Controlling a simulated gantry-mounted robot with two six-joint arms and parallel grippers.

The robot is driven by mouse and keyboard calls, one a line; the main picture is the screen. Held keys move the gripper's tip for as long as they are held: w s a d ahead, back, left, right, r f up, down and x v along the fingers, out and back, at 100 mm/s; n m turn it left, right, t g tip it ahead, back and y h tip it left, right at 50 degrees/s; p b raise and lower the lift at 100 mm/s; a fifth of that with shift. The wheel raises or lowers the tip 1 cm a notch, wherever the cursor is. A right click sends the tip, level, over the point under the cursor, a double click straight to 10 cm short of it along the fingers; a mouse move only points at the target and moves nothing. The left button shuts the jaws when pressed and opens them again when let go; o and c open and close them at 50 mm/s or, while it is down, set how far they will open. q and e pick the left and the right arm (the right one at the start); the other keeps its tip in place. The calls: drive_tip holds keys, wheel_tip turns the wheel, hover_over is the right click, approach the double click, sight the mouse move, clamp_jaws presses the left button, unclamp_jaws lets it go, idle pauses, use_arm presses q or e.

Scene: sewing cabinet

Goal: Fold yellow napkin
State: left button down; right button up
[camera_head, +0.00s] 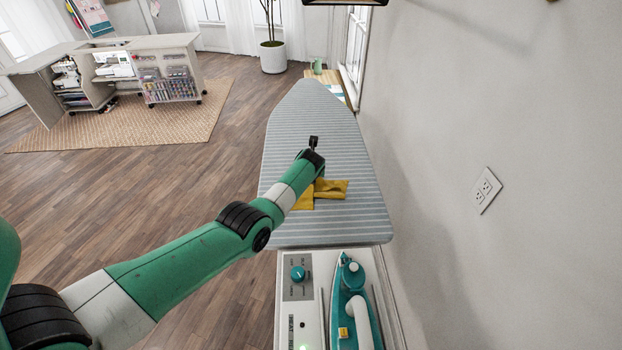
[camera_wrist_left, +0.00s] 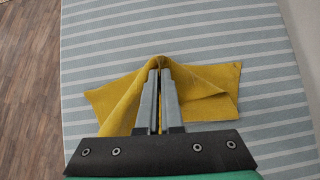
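The yellow napkin (camera_head: 331,189) lies on the striped ironing board (camera_head: 318,120), partly hidden behind my left arm in the head view. In the left wrist view the napkin (camera_wrist_left: 215,88) is bunched up, with a raised ridge at its middle and its corners spread to the left and right. My left gripper (camera_wrist_left: 160,72) is over the napkin with its two fingers close together and the raised cloth at their tips. A thin fold of cloth appears pinched there. The left gripper also shows in the head view (camera_head: 313,142). My right gripper is in neither view.
A teal iron (camera_head: 352,300) rests on a white steam station (camera_head: 300,310) at the board's near end. A wall with an outlet (camera_head: 485,190) runs close along the right. The board's far part is clear. A sewing cabinet (camera_head: 120,70) stands far left.

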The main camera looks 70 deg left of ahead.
use_arm(q)
unclamp_jaws()
idle(0.7)
drive_tip(key=shift+r, duration=0.1)
wheel_tip(320, 180, up, 9)
drive_tip(key=p, duration=0.9)
